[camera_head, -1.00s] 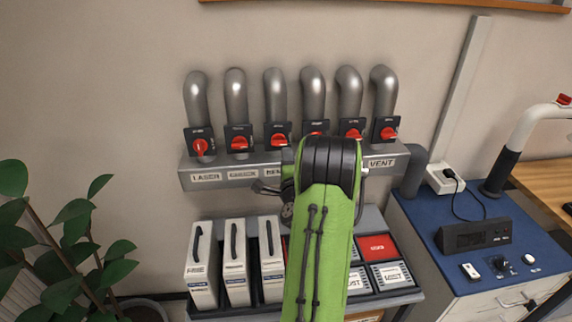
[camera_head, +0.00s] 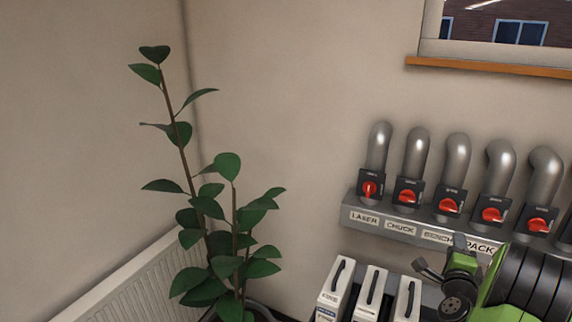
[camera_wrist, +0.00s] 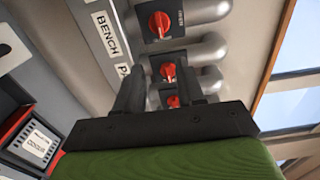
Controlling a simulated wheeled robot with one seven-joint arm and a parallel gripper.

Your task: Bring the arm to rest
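My green arm (camera_head: 500,290) with dark ribbed bands is at the lower right of the head view. My gripper (camera_wrist: 160,80) shows in the wrist view as two dark fingers standing apart on a dark bar. Nothing is seen between the fingers except the background knobs and pipes. The wrist view is tilted, with the label rail (camera_wrist: 105,45) reading BENCH running down the upper left. In the head view the arm hides part of the rail's right side.
Grey pipes with red rotary knobs (camera_head: 408,197) line the wall above a labelled rail (camera_head: 350,213). White cases (camera_head: 370,290) stand below. A leafy plant (camera_head: 205,207) and a white radiator (camera_head: 125,285) are at the left. A window sill (camera_head: 490,68) is at the upper right.

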